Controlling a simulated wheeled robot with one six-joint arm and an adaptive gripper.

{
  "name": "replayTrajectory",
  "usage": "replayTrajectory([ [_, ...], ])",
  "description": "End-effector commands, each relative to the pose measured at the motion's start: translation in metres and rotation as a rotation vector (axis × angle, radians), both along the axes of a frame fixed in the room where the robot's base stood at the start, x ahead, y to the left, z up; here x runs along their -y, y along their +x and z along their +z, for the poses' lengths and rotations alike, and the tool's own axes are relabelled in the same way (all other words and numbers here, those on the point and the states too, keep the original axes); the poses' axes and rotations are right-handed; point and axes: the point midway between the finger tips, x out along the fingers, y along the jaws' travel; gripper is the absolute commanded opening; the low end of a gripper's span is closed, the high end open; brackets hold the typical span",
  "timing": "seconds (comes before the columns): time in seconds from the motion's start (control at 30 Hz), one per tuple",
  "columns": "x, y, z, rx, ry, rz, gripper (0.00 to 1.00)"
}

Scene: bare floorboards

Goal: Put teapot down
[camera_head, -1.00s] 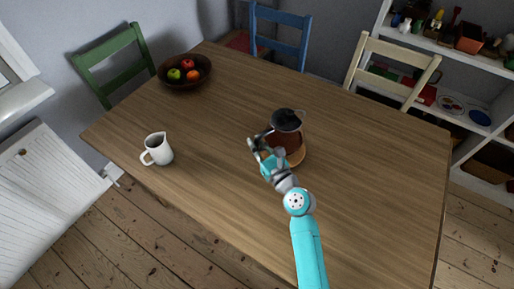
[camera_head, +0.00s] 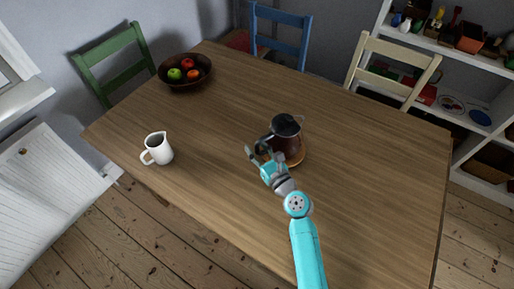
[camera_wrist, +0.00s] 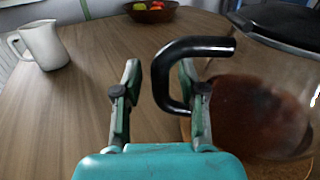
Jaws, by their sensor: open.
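The teapot (camera_head: 289,146) is a glass pot with dark liquid, a black lid and a black handle. It stands upright on the wooden table, on a round tan base or mat (camera_head: 297,163). In the wrist view the teapot (camera_wrist: 262,105) fills the right side. Its black handle (camera_wrist: 160,75) reaches in from the right toward the space between the fingers. My gripper (camera_head: 262,154) is at the left of the teapot, open. In the wrist view my gripper (camera_wrist: 160,95) has its fingers apart, the right one close to the handle and overlapping it in the picture.
A white jug (camera_head: 158,149) stands at the table's left. A dark bowl of fruit (camera_head: 185,84) sits at the far left corner. Green, blue and cream chairs line the table. The right side of the table (camera_head: 385,150) is clear.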

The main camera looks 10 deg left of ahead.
Motion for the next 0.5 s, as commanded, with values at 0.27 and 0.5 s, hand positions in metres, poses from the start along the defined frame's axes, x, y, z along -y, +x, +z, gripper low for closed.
replayTrajectory([
  [0.27,0.011,-0.011,0.002,-0.002,0.001,-0.001,0.41],
  [0.5,0.043,-0.046,0.002,-0.003,0.0,-0.003,0.41],
])
